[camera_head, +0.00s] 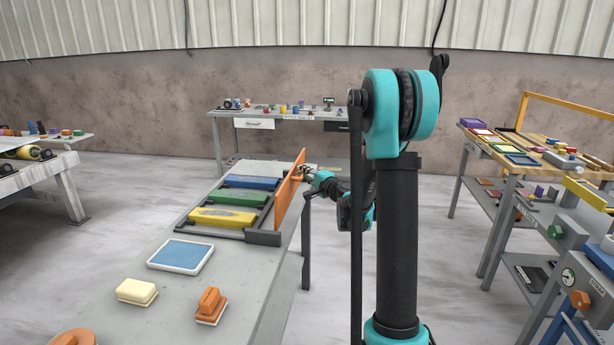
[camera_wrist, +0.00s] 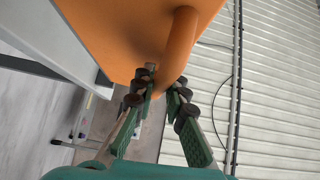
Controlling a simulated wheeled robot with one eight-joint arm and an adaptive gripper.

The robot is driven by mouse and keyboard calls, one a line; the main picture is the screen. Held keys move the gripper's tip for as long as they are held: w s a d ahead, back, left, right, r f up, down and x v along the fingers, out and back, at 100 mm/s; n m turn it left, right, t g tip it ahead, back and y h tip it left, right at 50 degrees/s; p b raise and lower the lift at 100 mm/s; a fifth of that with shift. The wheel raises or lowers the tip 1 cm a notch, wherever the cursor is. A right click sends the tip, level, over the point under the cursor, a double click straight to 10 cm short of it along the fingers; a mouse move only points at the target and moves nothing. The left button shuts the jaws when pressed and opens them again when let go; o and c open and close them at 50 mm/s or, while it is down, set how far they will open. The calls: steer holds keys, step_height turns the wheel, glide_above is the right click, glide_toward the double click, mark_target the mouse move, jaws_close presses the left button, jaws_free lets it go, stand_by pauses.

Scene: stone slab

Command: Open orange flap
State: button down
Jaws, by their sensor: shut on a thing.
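In the wrist view my gripper (camera_wrist: 165,84) is shut on the handle, with a finger on each side. The handle's gripped end is partly hidden by the fingers.
The blue flap (camera_head: 250,183), green flap (camera_head: 238,198) and yellow flap (camera_head: 222,217) lie flat. A blue pad (camera_head: 181,255), a cream block (camera_head: 136,291) and an orange block (camera_head: 211,305) sit nearer on the slab (camera_head: 165,325). Floor right of the slab is clear around my arm.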

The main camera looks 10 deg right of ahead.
steer(key=c, duration=1.5)
jaws_free()
steer(key=shift+c, duration=0.2)
steer(key=v, duration=1.2)
steer(key=s+a+f+n+g+h, duration=0.1)
steer(key=s+a+f+n+g, duration=0.3)
steer(key=s, duration=0.3)
steer(key=s+a+f+n+g, duration=0.3)
steer(key=s+a+f+n, duration=0.15)
steer(key=s, duration=0.35)
steer(key=s+d+f+n+g+h, duration=0.2)
steer(key=s+d+f+h, duration=0.1)
steer(key=s, duration=0.5)
steer(key=s+d+f+n+g+h, duration=0.2)
steer(key=s+d+f+h, duration=0.2)
steer(key=s, duration=0.5)
step_height(320, 180, down, 3)
steer(key=shift+d+f, duration=0.1)
steer(key=shift+d, duration=1)
